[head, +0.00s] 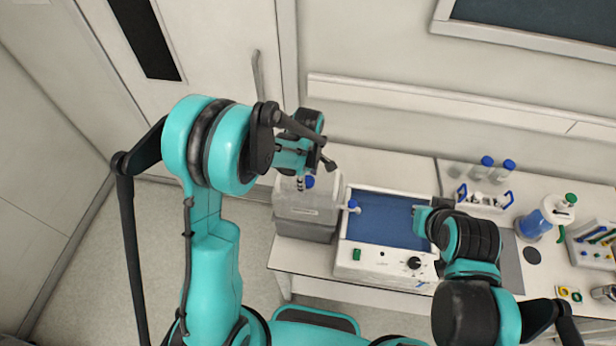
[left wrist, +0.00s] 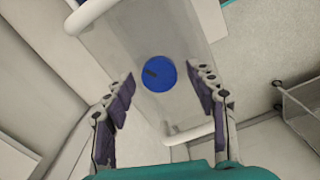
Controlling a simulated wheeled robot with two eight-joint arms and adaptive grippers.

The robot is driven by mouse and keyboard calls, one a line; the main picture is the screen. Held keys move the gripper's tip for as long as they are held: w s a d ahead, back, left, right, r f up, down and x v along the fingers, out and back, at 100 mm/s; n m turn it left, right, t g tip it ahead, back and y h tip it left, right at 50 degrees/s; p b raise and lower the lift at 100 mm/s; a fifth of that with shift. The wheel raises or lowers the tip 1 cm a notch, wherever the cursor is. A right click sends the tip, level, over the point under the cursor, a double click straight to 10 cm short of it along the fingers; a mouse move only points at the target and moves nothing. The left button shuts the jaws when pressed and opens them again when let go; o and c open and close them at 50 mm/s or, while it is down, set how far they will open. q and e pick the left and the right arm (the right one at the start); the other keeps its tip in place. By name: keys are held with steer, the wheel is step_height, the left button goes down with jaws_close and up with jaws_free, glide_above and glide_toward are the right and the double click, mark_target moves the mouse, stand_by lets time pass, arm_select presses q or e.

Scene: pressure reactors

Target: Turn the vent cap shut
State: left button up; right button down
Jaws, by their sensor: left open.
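The blue vent cap (head: 309,181) sits on top of a translucent container (head: 312,210) at the left end of the bench. In the left wrist view the round cap (left wrist: 162,66) shows a dark mark and lies between and beyond the fingers. My left gripper (head: 300,182) is above the container, pointing down at the cap. In the left wrist view its two fingers (left wrist: 162,95) are open, one on each side of the cap, with visible gaps. My right gripper (head: 419,220) is over the blue-topped device; its fingers are too small to judge.
A blue-topped white device (head: 375,262) stands right of the container, with a blue-ended spout (head: 352,204) between them. A rack with blue-capped bottles (head: 484,199) and a blue-filled vessel (head: 536,224) stand farther right. A door (head: 205,60) is behind my left arm.

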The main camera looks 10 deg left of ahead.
arm_select(q)
steer(key=c, duration=1.2)
steer(key=shift+o, duration=0.2)
steer(key=m+b, duration=0.2)
steer(key=shift+f+m, duration=0.15)
steer(key=shift+m, duration=0.25)
steer(key=shift+m+b, duration=0.6)
